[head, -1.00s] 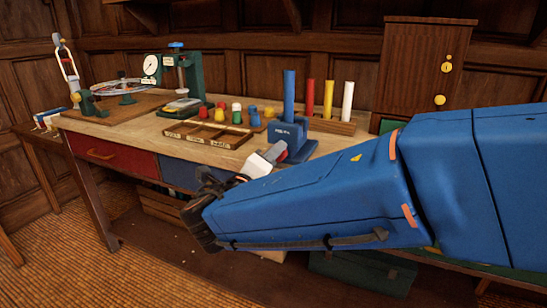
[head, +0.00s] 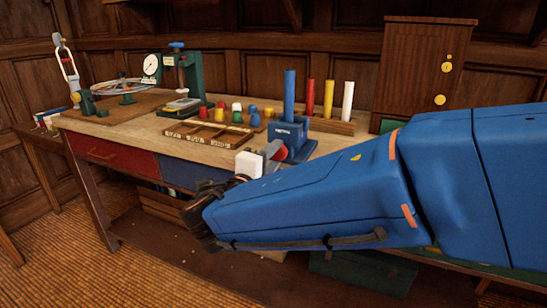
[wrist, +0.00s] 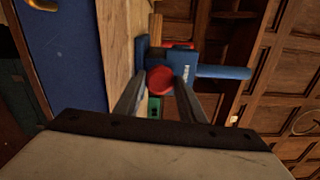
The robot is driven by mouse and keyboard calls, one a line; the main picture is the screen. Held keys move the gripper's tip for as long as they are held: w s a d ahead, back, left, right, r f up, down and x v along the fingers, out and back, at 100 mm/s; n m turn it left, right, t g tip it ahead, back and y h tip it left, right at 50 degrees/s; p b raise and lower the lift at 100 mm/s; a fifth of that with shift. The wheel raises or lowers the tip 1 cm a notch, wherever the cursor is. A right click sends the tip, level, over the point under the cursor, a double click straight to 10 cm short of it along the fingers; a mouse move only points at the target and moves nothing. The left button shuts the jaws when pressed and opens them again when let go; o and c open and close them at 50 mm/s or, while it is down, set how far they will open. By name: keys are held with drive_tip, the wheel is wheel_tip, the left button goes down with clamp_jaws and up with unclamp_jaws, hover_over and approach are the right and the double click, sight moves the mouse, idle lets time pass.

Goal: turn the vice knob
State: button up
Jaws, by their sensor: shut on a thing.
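The blue vice (head: 287,133) stands at the front edge of the workbench and holds an upright blue rod (head: 289,95). It also shows in the wrist view (wrist: 182,56). Its red knob (wrist: 159,80) faces my gripper. My gripper (wrist: 159,90) has one finger on each side of the knob and is shut on it. In the head view my gripper (head: 277,152) reaches the vice from the front, and part of the red knob (head: 282,153) shows by the fingertips. The knob's far side is hidden.
A compartment tray (head: 208,135) and several coloured pegs lie left of the vice. A wooden rack (head: 333,125) with red, yellow and white rods stands behind it. A green press (head: 186,75) stands further left. Bench drawers (head: 112,155) lie below the front edge.

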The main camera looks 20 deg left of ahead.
drive_tip(key=shift+f, duration=0.15)
drive_tip(key=o, duration=1)
drive_tip(key=shift+o, duration=0.2)
drive_tip(key=s+a, duration=0.1)
drive_tip(key=s, duration=1.6)
drive_tip(key=shift+s+a, duration=0.15)
drive_tip(key=shift+s, duration=0.05)
